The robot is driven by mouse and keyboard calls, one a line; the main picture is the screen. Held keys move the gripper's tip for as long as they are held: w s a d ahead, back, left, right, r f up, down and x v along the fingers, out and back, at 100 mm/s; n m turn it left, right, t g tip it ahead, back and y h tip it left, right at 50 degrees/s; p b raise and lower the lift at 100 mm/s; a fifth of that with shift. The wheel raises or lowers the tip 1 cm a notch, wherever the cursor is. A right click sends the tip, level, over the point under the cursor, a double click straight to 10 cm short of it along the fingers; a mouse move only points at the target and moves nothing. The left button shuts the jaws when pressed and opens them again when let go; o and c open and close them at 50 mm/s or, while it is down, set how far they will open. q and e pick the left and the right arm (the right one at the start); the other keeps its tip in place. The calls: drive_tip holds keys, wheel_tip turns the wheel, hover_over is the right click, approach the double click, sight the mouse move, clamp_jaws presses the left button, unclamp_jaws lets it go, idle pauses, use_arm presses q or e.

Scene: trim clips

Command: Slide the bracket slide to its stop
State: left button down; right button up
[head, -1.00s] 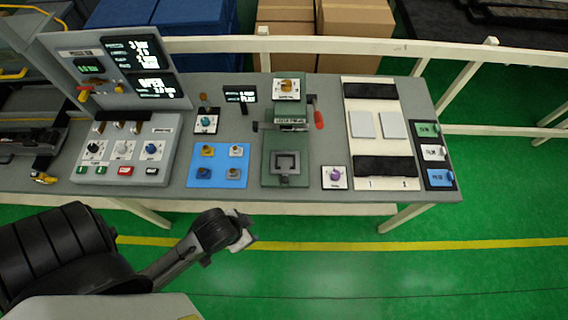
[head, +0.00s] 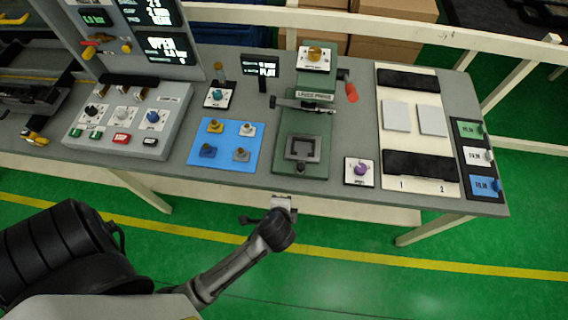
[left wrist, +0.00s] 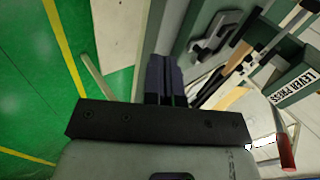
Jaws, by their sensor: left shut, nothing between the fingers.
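The green lever press (head: 290,122) stands on the bench. On its base lies a grey square bracket-shaped piece (head: 303,148), which looks like the bracket slide. It also shows in the left wrist view (left wrist: 212,38), near the upper middle. My left gripper (head: 282,203) is at the bench's front edge, just in front of the press base. Its fingers (left wrist: 165,75) are shut and empty, pointing toward the press. They appear apart from the grey piece; the exact gap cannot be told. My right gripper is not in view.
The press's red-knobbed lever (head: 351,92) sticks out to its right. A blue plate with several knobs (head: 226,148) lies left of the press. A purple knob (head: 361,170) is right of it. A white board with pads (head: 410,150) lies further right.

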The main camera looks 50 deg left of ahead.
use_arm(q)
drive_tip(key=m+y, duration=0.1)
drive_tip(key=m, duration=0.2)
drive_tip(key=m+t+y+b, duration=0.1)
drive_tip(key=m+t, duration=0.2)
drive_tip(key=m, duration=1.3)
approach(291, 158)
drive_tip(key=f, duration=0.2)
drive_tip(key=w+a+f, duration=0.1)
drive_tip(key=shift+f, duration=0.3)
drive_tip(key=w+a, duration=0.1)
drive_tip(key=w, duration=0.1)
drive_tip(key=shift+w+a, duration=0.25)
drive_tip(key=shift+a, duration=0.15)
drive_tip(key=shift+w+a, duration=0.4)
drive_tip(key=shift+w, duration=0.1)
